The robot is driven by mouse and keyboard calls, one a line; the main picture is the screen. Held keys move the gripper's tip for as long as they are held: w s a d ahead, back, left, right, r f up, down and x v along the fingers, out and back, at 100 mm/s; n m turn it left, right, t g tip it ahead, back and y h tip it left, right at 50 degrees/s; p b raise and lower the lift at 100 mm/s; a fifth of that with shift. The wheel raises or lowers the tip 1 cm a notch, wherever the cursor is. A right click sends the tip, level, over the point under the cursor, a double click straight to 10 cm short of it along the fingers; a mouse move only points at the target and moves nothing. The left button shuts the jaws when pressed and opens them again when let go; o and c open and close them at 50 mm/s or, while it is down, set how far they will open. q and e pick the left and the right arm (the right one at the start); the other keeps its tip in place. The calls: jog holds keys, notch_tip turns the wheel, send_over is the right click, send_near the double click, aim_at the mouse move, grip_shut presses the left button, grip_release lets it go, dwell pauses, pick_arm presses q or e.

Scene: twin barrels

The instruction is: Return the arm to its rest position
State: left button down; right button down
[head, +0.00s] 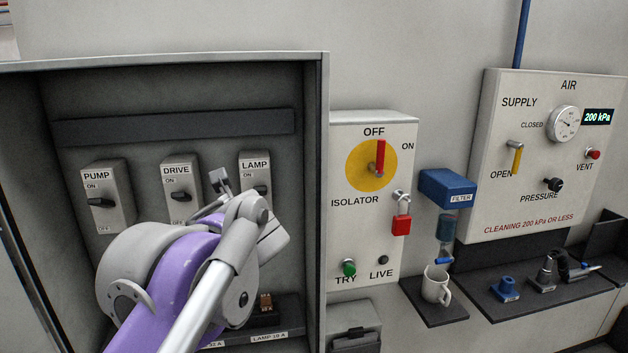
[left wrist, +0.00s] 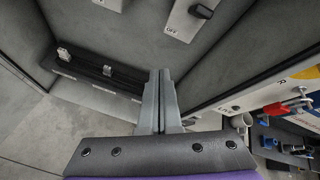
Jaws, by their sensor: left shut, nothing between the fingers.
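My left arm (head: 190,262), purple and grey, reaches up from the bottom of the head view, bent in front of the open grey cabinet (head: 322,190). Its raised end is in front of the cabinet near the DRIVE switch (head: 180,195) and LAMP switch (head: 247,170). The arm hides much of the gripper there. In the left wrist view my left gripper (left wrist: 160,73) has its two grey fingers together with nothing between them. It appears clear of the switches and the fuse rail (left wrist: 122,87). My right gripper is not in view.
The PUMP switch (head: 108,187) is at left in the cabinet. Right of it are the isolator panel (head: 350,225), its red handle at OFF, with a red padlock (head: 401,224), the blue filter (head: 446,187), a white mug (head: 436,285) on a shelf and the air panel (head: 490,200).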

pick_arm(q)
jog(key=s+f+n+g+h, duration=0.1)
jog(key=s+f+n+g, duration=0.1)
jog(key=s+f+n, duration=0.6)
jog(key=s+a+f+n+g+h, duration=0.1)
jog(key=s+f+n, duration=0.7)
jog(key=f, duration=0.9)
jog(key=s+f+n+g+h, duration=0.1)
jog(key=s+f+n+g, duration=0.1)
jog(key=s+f+n, duration=0.6)
notch_tip(320, 180, down, 5)
jog(key=n, duration=0.2)
jog(key=shift+a+r+n+g+h, duration=0.2)
jog(key=shift+n+g+h, duration=0.2)
jog(key=shift+s, duration=0.1)
